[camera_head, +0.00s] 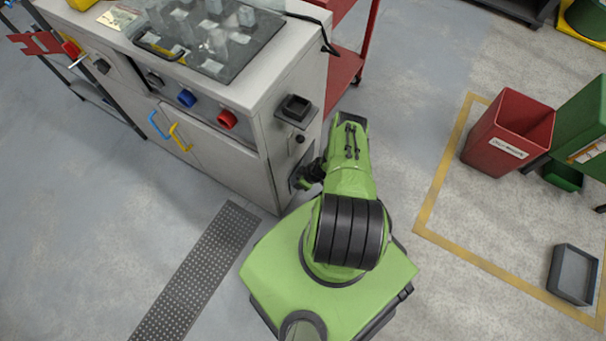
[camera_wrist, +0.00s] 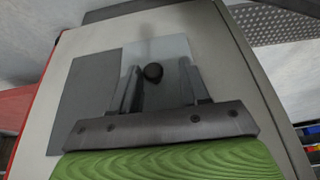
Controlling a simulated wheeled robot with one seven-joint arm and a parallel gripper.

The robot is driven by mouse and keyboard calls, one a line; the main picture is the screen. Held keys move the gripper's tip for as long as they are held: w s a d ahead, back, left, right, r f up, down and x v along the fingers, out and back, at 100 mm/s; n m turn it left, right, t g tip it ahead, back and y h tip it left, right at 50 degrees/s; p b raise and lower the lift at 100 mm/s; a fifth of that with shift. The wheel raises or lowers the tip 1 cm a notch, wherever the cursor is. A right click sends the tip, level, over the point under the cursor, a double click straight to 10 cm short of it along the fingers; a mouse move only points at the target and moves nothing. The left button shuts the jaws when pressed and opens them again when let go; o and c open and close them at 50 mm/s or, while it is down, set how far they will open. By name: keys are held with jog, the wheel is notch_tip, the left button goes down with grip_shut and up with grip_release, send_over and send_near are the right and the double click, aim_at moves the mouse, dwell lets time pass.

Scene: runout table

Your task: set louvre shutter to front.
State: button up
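The louvre shutter looks to be the light grey plate (camera_wrist: 170,52) with a round black knob (camera_wrist: 153,72), on the side face of the pale machine; a darker grey panel (camera_wrist: 85,90) lies to its left. My gripper (camera_wrist: 159,68) faces this plate with its fingers apart, one on each side of the knob. The knob is nearer the left finger, and a clear gap shows to the right one. I cannot tell whether the fingertips touch the plate. In the head view my gripper (camera_head: 303,180) is at the machine's lower right side, where my arm hides most of the plate.
The machine (camera_head: 255,160) has blue and red knobs and two handles on its front. A black holder (camera_head: 294,110) juts from its side above my gripper. A red trolley (camera_head: 345,80) stands behind. A red bin (camera_head: 508,130) and a grey tray (camera_head: 573,275) are right; floor between is clear.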

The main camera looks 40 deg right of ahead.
jog(key=shift+d, duration=0.1)
jog(key=p+v, duration=0.7)
jog(key=v, duration=0.8)
jog(key=shift+s+r, duration=0.1)
jog(key=shift+r, duration=0.25)
